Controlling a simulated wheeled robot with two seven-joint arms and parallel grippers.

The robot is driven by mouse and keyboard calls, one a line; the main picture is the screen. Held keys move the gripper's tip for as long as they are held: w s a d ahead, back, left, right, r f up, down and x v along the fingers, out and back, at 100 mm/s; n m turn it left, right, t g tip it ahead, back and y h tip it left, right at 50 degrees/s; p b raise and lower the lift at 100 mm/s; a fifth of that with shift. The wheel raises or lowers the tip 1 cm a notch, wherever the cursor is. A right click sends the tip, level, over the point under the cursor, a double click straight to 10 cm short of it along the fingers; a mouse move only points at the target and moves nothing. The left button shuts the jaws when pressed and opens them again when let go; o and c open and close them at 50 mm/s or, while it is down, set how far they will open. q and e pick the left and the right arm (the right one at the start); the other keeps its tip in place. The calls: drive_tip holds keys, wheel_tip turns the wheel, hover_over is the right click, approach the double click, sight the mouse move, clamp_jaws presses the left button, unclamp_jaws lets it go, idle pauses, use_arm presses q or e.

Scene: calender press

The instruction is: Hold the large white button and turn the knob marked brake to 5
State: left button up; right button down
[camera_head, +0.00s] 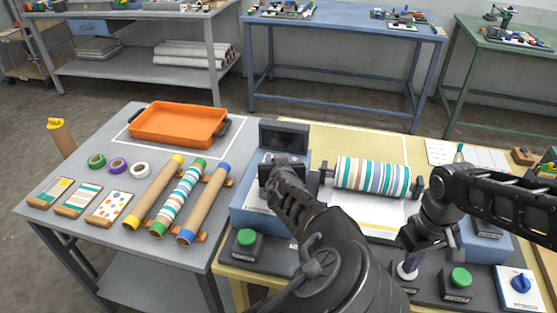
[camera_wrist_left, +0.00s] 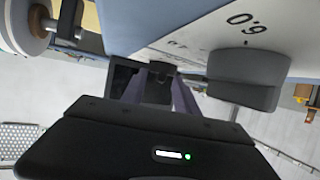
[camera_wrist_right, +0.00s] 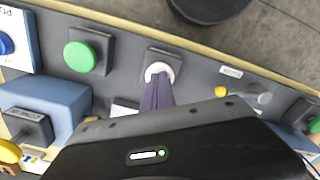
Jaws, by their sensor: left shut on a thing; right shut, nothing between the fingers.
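The large white button (camera_wrist_right: 160,70) sits in a dark housing on the grey front panel. My right gripper (camera_wrist_right: 158,95) is shut and empty, its fingertips at the button and covering part of it. In the head view, the button (camera_head: 407,271) is below my right gripper (camera_head: 410,262). My left gripper (camera_head: 270,165) is over the blue control box at the press's left end. In the left wrist view, its fingers (camera_wrist_left: 158,90) are shut on a dark knob (camera_wrist_left: 154,86). The knob's label and pointer are not readable.
A larger grey knob (camera_wrist_left: 248,78) stands beside the held one, near upside-down digits. Green buttons (camera_head: 246,237) (camera_head: 460,278) and a blue power knob (camera_head: 520,283) line the front. A striped roll (camera_head: 372,177) lies in the press. The orange tray (camera_head: 178,124) is on the left table.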

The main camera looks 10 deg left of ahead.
use_arm(q)
drive_tip(key=shift+a, duration=0.1)
clamp_jaws()
use_arm(e)
drive_tip(key=shift+s+f, duration=0.15)
drive_tip(key=shift+f, duration=0.1)
use_arm(q)
drive_tip(key=shift+a+f, duration=0.1)
drive_tip(key=shift+a, duration=0.05)
drive_tip(key=shift+s+m+h, duration=0.1)
drive_tip(key=shift+m+h, duration=0.2)
drive_tip(key=shift+h, duration=0.1)
use_arm(e)
drive_tip(key=shift+d, duration=0.1)
use_arm(q)
drive_tip(key=shift+a+f+m+t+h, duration=0.1)
drive_tip(key=shift+a+m+t+h, duration=0.05)
drive_tip(key=shift+m+h, duration=0.3)
drive_tip(key=shift+a+f+m+t+h, duration=0.15)
drive_tip(key=shift+m+h, duration=0.2)
drive_tip(key=shift+h, duration=0.2)
drive_tip(key=m+h, duration=0.2)
drive_tip(key=shift+a+r+h, duration=0.1)
drive_tip(key=shift+h, duration=0.2)
drive_tip(key=shift+m+g+h, duration=0.4)
drive_tip(key=shift+m+h, duration=1.4)
